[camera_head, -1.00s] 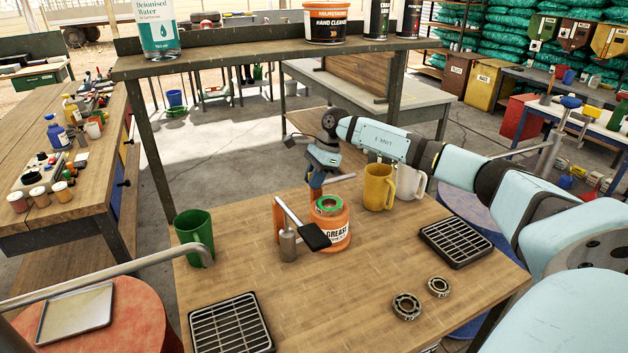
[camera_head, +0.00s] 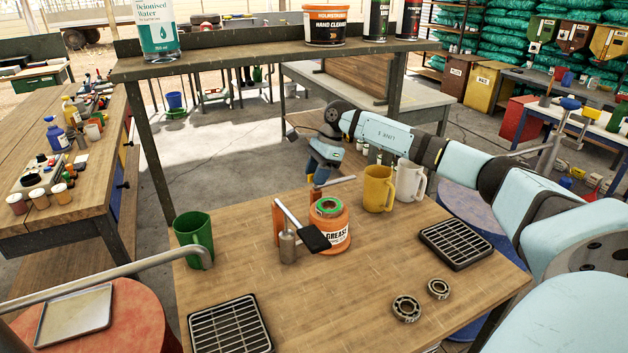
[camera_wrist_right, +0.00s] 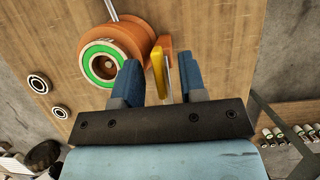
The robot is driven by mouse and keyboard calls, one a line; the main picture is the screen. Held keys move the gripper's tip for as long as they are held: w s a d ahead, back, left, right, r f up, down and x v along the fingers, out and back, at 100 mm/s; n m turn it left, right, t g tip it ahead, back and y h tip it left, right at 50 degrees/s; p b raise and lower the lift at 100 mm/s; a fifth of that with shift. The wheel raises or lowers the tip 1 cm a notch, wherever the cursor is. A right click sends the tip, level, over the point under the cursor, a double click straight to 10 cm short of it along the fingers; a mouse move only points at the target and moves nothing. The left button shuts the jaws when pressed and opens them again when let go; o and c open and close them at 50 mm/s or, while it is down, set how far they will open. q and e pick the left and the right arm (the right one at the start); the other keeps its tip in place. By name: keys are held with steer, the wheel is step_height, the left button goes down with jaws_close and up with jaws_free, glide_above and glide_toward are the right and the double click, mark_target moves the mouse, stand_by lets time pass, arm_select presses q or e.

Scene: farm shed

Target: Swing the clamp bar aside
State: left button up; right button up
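An orange grease tub (camera_head: 332,232) with a green ring on top stands mid-table; it also shows in the right wrist view (camera_wrist_right: 103,60). A grey clamp bar (camera_head: 288,215) with a black end (camera_head: 314,238) sits on a short metal post (camera_head: 287,246) at the tub's front left. A second short grey bar (camera_head: 336,183) shows behind the tub. My right gripper (camera_head: 317,184) is behind the tub, pointing down. In the right wrist view its blue fingers (camera_wrist_right: 160,80) are apart, with a yellow strip (camera_wrist_right: 158,70) and a thin grey strip between them; contact is unclear. My left gripper is not visible.
A yellow mug (camera_head: 377,190) and a white mug (camera_head: 409,182) stand right of the tub, near my right arm. A green mug (camera_head: 194,238), two bearings (camera_head: 406,308) and two black grates (camera_head: 456,244) lie around the table. The table's front middle is clear.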

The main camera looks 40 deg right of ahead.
mark_target(329, 183)
steer(key=v, duration=1)
steer(key=shift+s+f, duration=0.1)
